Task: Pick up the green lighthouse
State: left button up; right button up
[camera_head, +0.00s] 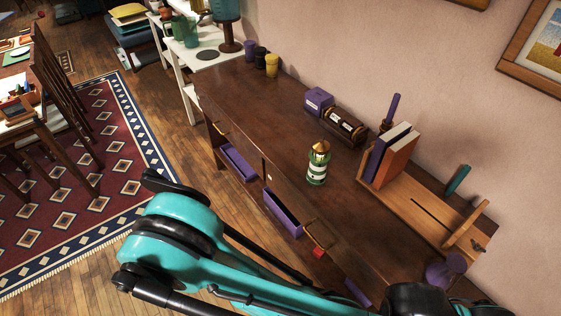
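The green lighthouse (317,170) is a small figure with green and white bands and a gold top. It stands upright on the dark wooden cabinet top (262,118), near its front edge. Nothing touches it. A teal and black arm of mine crosses the bottom of the view, in front of and below the cabinet top, apart from the lighthouse. Neither of my grippers can be made out in this view.
Behind the lighthouse are a purple box (319,100) and a dark cylinder in a frame (345,126). To its right a wooden book rack (425,208) holds a purple book and an orange book (396,160). Purple drawers (283,213) stand open in front. The cabinet top left of the lighthouse is clear.

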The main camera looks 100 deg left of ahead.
aim_at(317, 175)
jog(key=u, duration=3.15)
